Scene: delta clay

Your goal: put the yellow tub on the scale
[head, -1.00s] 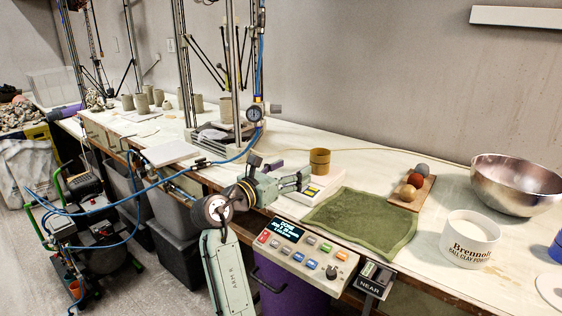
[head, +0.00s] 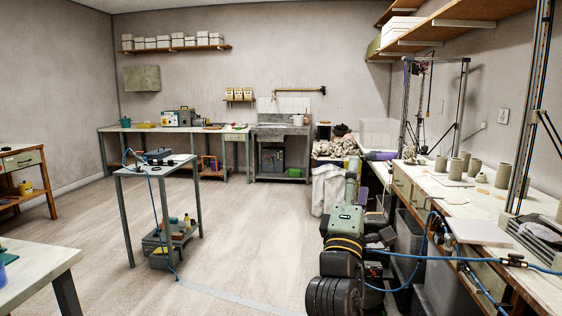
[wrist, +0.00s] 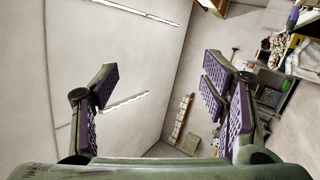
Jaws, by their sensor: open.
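My gripper (wrist: 160,80) is open and empty in the wrist view, its purple-padded fingers spread toward wall and ceiling. In the head view my arm points away from me into the room, and its fingers are too small to read. No yellow tub can be made out for certain. A small yellow thing (head: 25,187) sits on the lower shelf of the left bench. No scale can be made out for certain.
A small metal table (head: 183,163) with a dark device and blue cable stands mid-left. The right workbench (head: 470,200) carries several clay cylinders (head: 475,166) and a frame machine. A table corner (head: 35,268) is at lower left. Open floor (head: 245,235) lies between.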

